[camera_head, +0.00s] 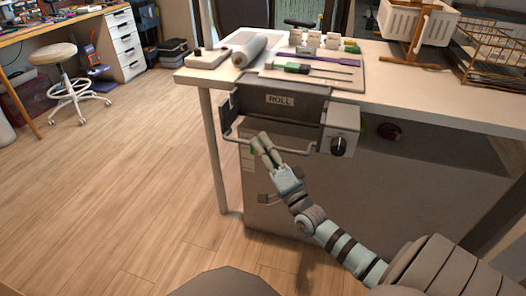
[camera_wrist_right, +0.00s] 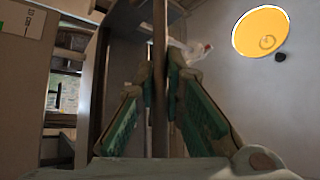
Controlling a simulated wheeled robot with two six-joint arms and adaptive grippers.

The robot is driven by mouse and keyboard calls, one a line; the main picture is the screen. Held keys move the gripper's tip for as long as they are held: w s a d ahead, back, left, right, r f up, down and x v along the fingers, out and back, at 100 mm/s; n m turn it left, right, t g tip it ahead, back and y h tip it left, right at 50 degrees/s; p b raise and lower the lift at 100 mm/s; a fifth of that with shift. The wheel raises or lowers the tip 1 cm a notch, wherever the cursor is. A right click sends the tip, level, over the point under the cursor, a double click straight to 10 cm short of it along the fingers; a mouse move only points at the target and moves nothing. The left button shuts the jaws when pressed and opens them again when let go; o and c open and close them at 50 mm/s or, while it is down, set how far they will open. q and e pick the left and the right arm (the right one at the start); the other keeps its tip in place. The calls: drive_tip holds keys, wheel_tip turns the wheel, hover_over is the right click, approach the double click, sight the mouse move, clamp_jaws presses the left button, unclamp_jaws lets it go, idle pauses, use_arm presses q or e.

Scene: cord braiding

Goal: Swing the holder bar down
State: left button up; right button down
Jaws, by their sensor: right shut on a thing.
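The holder bar (camera_head: 237,140) is a thin grey U-shaped rod on the front of the dark unit labelled ROLL (camera_head: 280,100), which sits at the table's front edge. The bar's long span sticks out in front of the unit. In the right wrist view, the bar (camera_wrist_right: 160,110) runs upright between the green-padded fingers of my right gripper (camera_wrist_right: 160,75). The fingers hide part of the bar in the head view. My left gripper is in neither view.
A grey box with a black knob (camera_head: 339,146) is at the unit's right end. A white roll (camera_head: 249,50), a board with tools (camera_head: 310,70) and a white basket (camera_head: 418,22) are on the table. A grey cabinet (camera_head: 400,195) stands below.

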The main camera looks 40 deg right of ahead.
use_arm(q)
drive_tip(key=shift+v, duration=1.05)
use_arm(e)
drive_tip(key=shift+f+n+t+y, duration=0.3)
drive_tip(key=shift+n+y, duration=0.35)
drive_tip(key=shift+n, duration=0.25)
drive_tip(key=shift+f+n+t+y, duration=0.15)
drive_tip(key=shift+n+t+y, duration=0.15)
drive_tip(key=shift+n+y, duration=0.45)
drive_tip(key=shift+f+n+t+y, duration=0.3)
drive_tip(key=shift+n+y, duration=0.2)
drive_tip(key=shift+n, duration=0.55)
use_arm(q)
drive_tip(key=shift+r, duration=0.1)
use_arm(e)
drive_tip(key=c, duration=1.7)
unclamp_jaws()
drive_tip(key=shift+o, duration=0.2)
drive_tip(key=v, duration=1.2)
